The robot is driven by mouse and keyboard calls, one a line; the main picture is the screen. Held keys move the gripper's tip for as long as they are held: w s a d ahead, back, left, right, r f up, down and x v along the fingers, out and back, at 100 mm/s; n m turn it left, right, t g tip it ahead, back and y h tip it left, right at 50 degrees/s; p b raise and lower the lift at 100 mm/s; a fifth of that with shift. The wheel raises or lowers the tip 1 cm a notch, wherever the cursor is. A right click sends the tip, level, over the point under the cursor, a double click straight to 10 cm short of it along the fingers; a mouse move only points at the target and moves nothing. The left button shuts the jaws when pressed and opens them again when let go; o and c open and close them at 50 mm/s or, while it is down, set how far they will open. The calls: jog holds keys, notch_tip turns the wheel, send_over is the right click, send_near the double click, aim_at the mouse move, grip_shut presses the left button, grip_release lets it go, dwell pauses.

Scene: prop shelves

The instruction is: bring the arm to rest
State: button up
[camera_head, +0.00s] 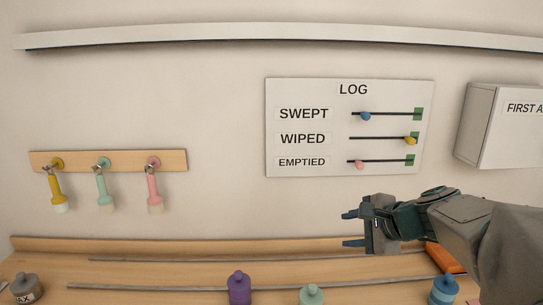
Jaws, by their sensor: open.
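My gripper (350,229) is at the right of the view, in front of the wall just below the log board (280,150). Its two dark fingers point left, apart, with nothing between them. My arm reaches in from the lower right. On the board, the blue slider knob (365,117) for SWEPT is near the left end of its track. The yellow knob (411,140) for WIPED is at the right end, on the green patch. The pink knob (360,165) for EMPTIED is near the left end.
A wooden rail (125,160) holds yellow, green and pink hanging brushes at left. Below, a wooden shelf (180,272) bears a purple bottle (239,288), a green bottle (311,295), a blue bottle (444,290) and a grey container (27,288). A white first-aid box (500,130) is at right.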

jog(key=s+a+f+n+g+h, duration=0.1)
jog(key=s+f+n+g+h, duration=0.2)
jog(key=s+f+n, duration=0.2)
jog(key=s+a+f+n+g+h, duration=0.1)
jog(key=s+f+n+g+h, duration=0.1)
jog(key=s+f+n, duration=0.4)
jog(key=s+n+h, duration=0.1)
jog(key=s+n, duration=0.4)
jog(key=s, duration=0.3)
jog(key=shift+s+a+f+g, duration=0.15)
jog(key=shift+s+a+g, duration=0.15)
jog(key=shift+s+g, duration=0.1)
dwell(1.4)
